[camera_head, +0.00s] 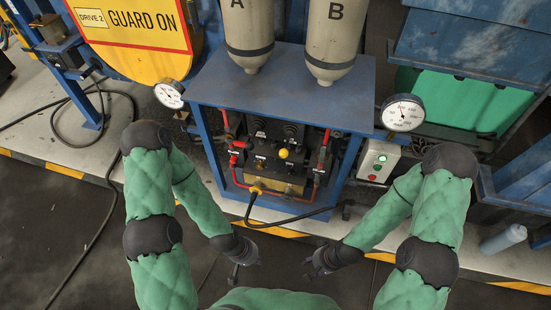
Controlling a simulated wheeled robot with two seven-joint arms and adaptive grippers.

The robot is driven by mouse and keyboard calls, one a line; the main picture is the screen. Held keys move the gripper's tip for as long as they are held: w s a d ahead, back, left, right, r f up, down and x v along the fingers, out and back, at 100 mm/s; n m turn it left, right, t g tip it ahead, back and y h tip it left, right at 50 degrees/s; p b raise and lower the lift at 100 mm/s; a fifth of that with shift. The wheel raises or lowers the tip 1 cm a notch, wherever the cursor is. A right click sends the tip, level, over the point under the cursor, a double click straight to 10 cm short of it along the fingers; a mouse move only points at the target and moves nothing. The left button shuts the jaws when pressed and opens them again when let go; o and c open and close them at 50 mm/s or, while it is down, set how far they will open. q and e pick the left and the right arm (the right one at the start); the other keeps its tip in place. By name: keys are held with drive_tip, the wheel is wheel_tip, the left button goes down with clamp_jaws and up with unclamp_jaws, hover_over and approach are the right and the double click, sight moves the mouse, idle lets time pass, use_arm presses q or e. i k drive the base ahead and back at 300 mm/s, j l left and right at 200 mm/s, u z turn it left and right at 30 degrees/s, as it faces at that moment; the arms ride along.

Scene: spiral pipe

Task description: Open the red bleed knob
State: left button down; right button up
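A blue cabinet (285,85) stands in the middle of the camera_head view, with a dark valve panel in its open front. A small red part (238,144) at the panel's left side looks like the red bleed knob, though it is too small to be sure. A yellow knob (283,153) sits near the panel's middle. My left gripper (238,272) is below and in front of the cabinet, apart from the panel. My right gripper (310,268) is to its right, also low and apart from the panel. Both look empty; their finger opening is too small to judge.
Red pipes (323,152) run down both sides of the panel. Gauges flank the cabinet, left (170,94) and right (403,113). A button box (379,161) hangs at right. A black hose (290,221) crosses below the panel. Two tanks (334,40) stand above.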

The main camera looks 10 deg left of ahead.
sight(233, 158)
drive_tip(key=i+j, duration=0.15)
drive_tip(key=j, duration=0.55)
drive_tip(key=i+j+z, duration=0.15)
drive_tip(key=j, duration=0.55)
drive_tip(key=i+j, duration=0.1)
drive_tip(key=j, duration=0.6)
drive_tip(key=i+j+z, duration=0.1)
drive_tip(key=j, duration=0.6)
drive_tip(key=i+j+z, duration=0.1)
drive_tip(key=j, duration=0.6)
